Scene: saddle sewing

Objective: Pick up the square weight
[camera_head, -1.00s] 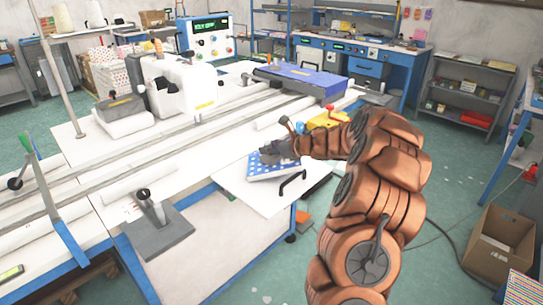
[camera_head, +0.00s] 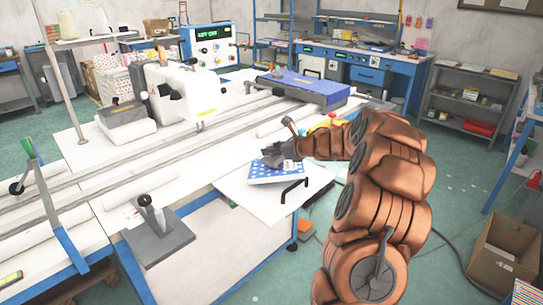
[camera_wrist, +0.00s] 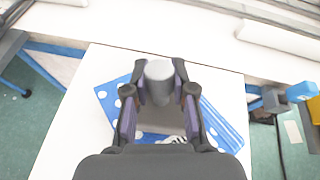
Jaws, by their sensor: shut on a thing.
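A grey weight with a round upright knob (camera_wrist: 158,82) and a flat base (camera_wrist: 160,118) is between my fingers in the wrist view. My gripper (camera_wrist: 157,92) is shut on the knob. In the head view my gripper (camera_head: 279,157) is above a blue, white-dotted piece (camera_head: 277,174), which also shows under the weight in the wrist view (camera_wrist: 108,95). The fingers and palm hide part of the base. I cannot tell whether the base touches the dotted piece.
The dotted piece lies on a white side panel (camera_head: 240,193) with a black handle (camera_head: 294,188). A white sewing machine (camera_head: 185,92) stands behind. A cardboard box (camera_head: 503,250) is on the floor.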

